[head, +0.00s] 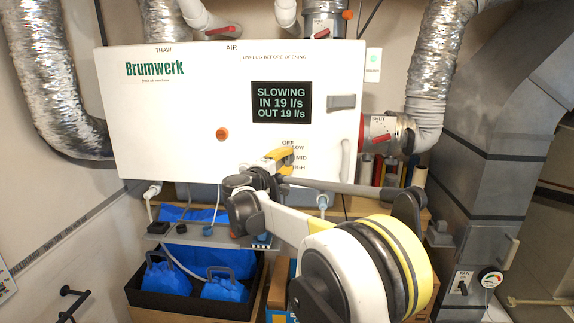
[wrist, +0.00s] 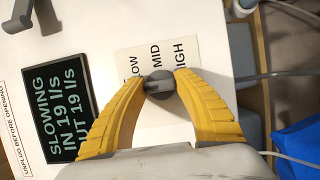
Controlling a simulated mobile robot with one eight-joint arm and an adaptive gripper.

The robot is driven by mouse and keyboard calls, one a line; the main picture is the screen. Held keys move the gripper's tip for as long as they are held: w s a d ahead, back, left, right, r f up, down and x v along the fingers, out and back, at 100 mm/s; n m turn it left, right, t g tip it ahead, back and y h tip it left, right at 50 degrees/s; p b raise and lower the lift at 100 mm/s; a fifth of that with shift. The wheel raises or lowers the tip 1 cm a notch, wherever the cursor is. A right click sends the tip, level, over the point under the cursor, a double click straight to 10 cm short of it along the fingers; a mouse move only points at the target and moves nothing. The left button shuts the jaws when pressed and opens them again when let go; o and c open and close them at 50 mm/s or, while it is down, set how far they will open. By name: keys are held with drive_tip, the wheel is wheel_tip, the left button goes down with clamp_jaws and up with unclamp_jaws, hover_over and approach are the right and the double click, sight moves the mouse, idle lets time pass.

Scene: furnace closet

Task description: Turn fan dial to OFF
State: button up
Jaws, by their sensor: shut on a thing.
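The fan dial (wrist: 160,84) is a dark grey round knob with a raised grip bar, on the white Brumwerk ventilator box (head: 190,100). My gripper (wrist: 160,82) has its two yellow fingers closed on the dial, one on each side. In the head view my gripper (head: 284,158) covers the dial. The label beside the dial reads OFF (head: 287,142), LOW, MID and HIGH, partly hidden by my fingers. The display (head: 281,102) reads SLOWING, IN 19 l/s, OUT 19 l/s; it also shows in the wrist view (wrist: 58,115).
An orange knob (head: 222,134) and a grey latch (head: 342,101) are on the box front. Silver ducts (head: 432,70) run at both sides. A red-handled SHUT valve (head: 382,137) is close on the right. A black tray with blue containers (head: 165,277) stands below.

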idle(0.4)
drive_tip(key=o, duration=1.2)
drive_tip(key=shift+c, duration=0.2)
drive_tip(key=v, duration=1.2)
